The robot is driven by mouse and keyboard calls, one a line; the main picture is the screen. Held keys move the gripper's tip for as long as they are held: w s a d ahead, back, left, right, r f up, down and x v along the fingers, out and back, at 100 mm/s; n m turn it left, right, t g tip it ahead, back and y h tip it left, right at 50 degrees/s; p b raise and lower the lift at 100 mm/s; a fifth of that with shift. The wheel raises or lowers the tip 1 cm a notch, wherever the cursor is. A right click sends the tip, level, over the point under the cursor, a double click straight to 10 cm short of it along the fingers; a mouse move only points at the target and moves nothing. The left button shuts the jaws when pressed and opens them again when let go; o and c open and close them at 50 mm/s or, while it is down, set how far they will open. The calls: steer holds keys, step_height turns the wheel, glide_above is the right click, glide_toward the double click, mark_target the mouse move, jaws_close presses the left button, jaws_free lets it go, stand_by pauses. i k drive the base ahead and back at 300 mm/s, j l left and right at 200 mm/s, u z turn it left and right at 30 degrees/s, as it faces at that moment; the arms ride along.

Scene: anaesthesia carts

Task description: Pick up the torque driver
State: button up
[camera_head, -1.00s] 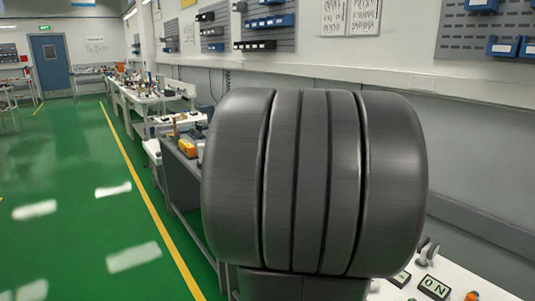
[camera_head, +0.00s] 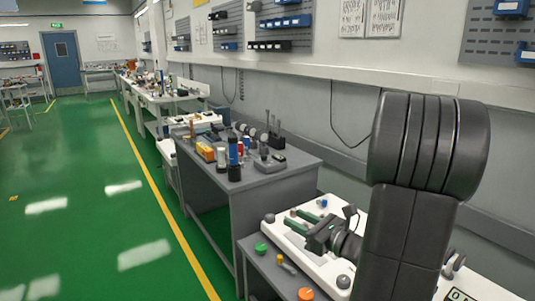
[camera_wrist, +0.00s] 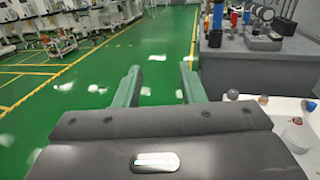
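My gripper (camera_head: 298,219) has two green fingers, spread apart with nothing between them; it is over the white surface at the near right. In the wrist view the fingers of my gripper (camera_wrist: 159,75) are apart over green floor. I cannot tell for sure which thing is the torque driver. A small yellow-handled tool (camera_head: 287,266) lies on the near grey surface, below and left of my gripper. A blue and black upright cylinder (camera_head: 233,157) stands on the grey bench further back; a blue upright thing also shows in the wrist view (camera_wrist: 217,17).
The grey bench (camera_head: 250,180) holds several tools and bottles. A green knob (camera_head: 261,249) and an orange knob (camera_head: 306,294) are near the yellow-handled tool. The wall is on the right. The green floor (camera_head: 90,180) on the left is clear.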

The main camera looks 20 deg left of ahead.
mark_target(233, 140)
steer(key=i+j+z, duration=0.2)
steer(key=j+z, duration=0.25)
steer(key=j, duration=0.5)
steer(key=j+z, duration=0.45)
steer(key=j, duration=1.85)
